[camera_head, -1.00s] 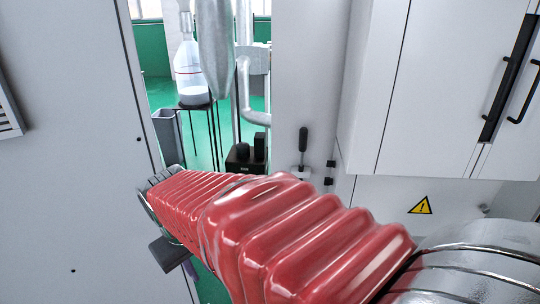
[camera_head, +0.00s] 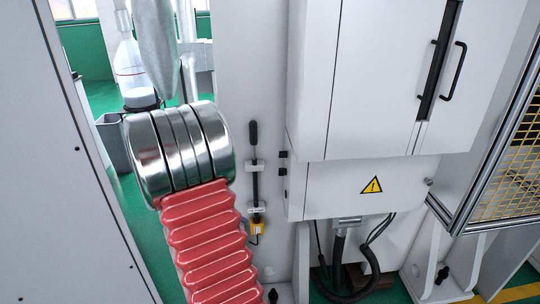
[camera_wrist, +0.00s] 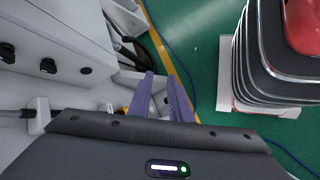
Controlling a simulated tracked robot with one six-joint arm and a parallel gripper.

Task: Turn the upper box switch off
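Two black switch knobs stick out of the left side of a white wall box; the upper one (camera_head: 283,154) sits just above the lower one (camera_head: 283,171). In the wrist view the picture is turned, and the knobs show at the left as the upper knob (camera_wrist: 8,52) and the lower knob (camera_wrist: 48,66). The switch positions are too small to read. My gripper (camera_wrist: 160,75) has two purple fingers with a gap between them and nothing held. It is apart from the knobs, which lie to its left in the wrist view. My arm hides it in the head view.
A black-handled lever (camera_head: 253,133) stands on the wall left of the box, with a yellow part (camera_head: 257,229) below. A warning-marked panel (camera_head: 371,185) and black cables (camera_head: 372,262) are at the right. A fenced frame (camera_head: 500,160) stands farther right. Green floor is open.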

